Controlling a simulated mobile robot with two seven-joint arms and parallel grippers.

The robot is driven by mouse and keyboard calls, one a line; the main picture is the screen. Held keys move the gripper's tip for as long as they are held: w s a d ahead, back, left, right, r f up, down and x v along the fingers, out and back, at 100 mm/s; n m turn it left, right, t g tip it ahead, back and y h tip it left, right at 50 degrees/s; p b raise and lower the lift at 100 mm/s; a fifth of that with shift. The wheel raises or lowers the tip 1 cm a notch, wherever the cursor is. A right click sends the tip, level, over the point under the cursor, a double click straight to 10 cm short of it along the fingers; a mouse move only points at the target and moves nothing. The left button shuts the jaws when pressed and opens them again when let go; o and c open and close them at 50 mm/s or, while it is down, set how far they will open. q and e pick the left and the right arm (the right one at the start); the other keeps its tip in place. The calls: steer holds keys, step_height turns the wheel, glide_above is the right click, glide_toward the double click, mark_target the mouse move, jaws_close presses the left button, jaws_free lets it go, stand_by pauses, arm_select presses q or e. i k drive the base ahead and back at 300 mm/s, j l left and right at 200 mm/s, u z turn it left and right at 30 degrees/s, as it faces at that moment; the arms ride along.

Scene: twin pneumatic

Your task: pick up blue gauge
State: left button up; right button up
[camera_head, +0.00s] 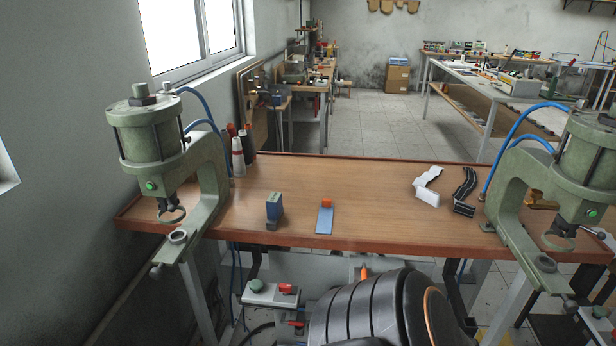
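One is an upright dark blue block (273,206) with a grey foot, left of the table's middle. The other is a flat light blue strip (324,220) lying just to its right, with a small orange block (326,203) at its far end. Neither my left nor my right gripper is in view.
Green pneumatic presses stand at the left (150,150) and right (570,170) ends of the wooden table (360,180). Spools (238,155) stand behind the left press. White (428,188) and black (464,192) strips lie right of centre. The middle is clear.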

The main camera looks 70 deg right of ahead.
mark_target(275, 208)
steer(key=z, duration=2.1)
